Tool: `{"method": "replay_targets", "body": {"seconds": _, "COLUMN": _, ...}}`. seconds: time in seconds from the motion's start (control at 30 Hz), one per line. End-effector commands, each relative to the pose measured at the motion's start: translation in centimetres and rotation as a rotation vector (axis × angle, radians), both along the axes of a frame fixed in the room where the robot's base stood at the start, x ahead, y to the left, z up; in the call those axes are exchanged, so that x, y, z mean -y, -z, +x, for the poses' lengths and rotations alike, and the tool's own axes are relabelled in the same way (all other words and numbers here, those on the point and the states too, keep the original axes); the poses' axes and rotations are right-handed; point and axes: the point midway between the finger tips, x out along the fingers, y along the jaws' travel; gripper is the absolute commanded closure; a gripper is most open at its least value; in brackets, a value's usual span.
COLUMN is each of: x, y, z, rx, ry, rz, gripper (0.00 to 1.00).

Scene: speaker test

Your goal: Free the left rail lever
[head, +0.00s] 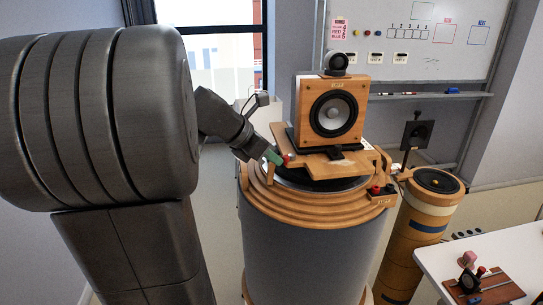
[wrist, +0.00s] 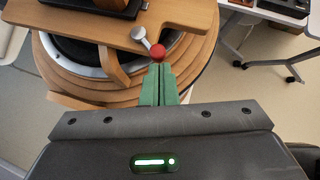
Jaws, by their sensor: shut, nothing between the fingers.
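The left rail lever, a short metal arm with a red ball knob (wrist: 158,51), sits at the edge of a wooden board (wrist: 190,14) in the wrist view. The red knob (head: 288,158) also shows at the board's left side in the head view. My gripper (wrist: 160,68) has green fingers closed together and empty. Its tips are right at the knob; I cannot tell whether they touch it. In the head view my gripper (head: 276,157) reaches in from the left, beside the knob. The board carries a wooden speaker (head: 334,112) on the round stand (head: 310,240).
A small unit with a red knob (head: 375,190) sits at the stand's right rim. A banded column speaker (head: 437,182) stands to the right. A white table (head: 440,257) with a small wooden fixture (head: 485,290) is at the lower right. A whiteboard (head: 410,25) hangs behind.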

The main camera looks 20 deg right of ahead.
Motion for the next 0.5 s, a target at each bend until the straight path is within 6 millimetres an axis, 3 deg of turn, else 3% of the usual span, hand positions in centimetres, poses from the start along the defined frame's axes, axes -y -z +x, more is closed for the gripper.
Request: {"method": "replay_targets", "body": {"seconds": 0.5, "x": 0.33, "y": -0.08, "z": -0.68, "rx": -0.001, "ry": -0.086, "rz": 0.0, "gripper": 1.0}}
